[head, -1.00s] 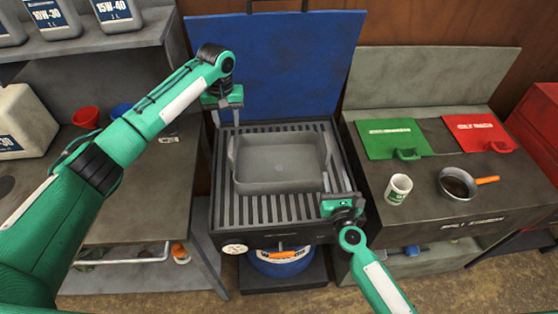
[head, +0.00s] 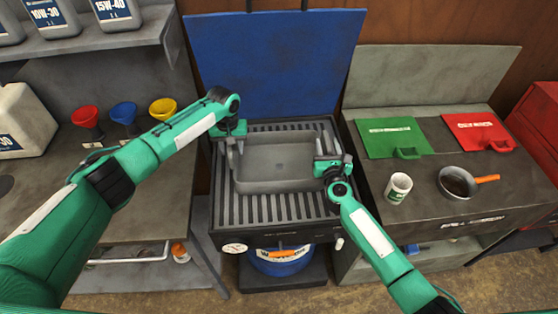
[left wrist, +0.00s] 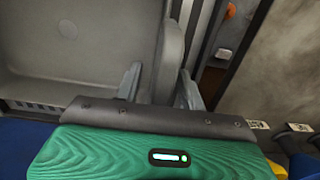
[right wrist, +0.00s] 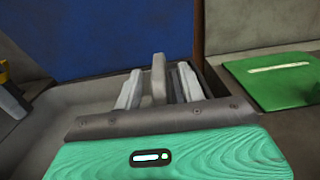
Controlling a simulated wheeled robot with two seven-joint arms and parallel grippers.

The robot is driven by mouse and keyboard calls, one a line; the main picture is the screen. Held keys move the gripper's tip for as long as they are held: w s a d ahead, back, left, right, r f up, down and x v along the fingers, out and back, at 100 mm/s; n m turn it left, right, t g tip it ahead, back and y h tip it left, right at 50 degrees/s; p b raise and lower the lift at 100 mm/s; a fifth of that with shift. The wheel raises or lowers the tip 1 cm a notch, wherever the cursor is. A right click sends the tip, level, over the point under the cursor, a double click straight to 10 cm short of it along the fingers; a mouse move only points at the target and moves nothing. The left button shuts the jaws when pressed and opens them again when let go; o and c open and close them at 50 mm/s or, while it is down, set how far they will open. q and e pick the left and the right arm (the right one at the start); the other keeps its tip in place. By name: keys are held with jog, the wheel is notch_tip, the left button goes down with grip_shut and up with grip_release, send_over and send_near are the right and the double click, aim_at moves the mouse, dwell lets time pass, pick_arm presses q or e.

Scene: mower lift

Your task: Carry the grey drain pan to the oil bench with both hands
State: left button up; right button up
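The grey drain pan (head: 277,178) sits level on a slatted grate (head: 260,208) in the head view. My left gripper (head: 232,137) is at the pan's left side. In the left wrist view its fingers (left wrist: 160,88) stand apart, one on each side of the pan's upright handle (left wrist: 169,55), with a gap showing. My right gripper (head: 330,168) is at the pan's right side. In the right wrist view its fingers (right wrist: 158,90) straddle the right handle (right wrist: 158,72), with narrow gaps on both sides. The pan looks empty.
The left bench (head: 140,205) holds red, blue and yellow funnels (head: 123,113) and a white jug (head: 22,120); oil jugs stand on its shelf. The right bench (head: 430,195) holds green and red plates, a mug (head: 398,188) and a small pan (head: 457,183). A blue panel (head: 275,65) rises behind the grate.

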pick_arm(q)
jog(key=shift+f, duration=0.45)
pick_arm(e)
jog(key=shift+w, duration=0.45)
pick_arm(q)
grip_shut()
pick_arm(e)
grip_shut()
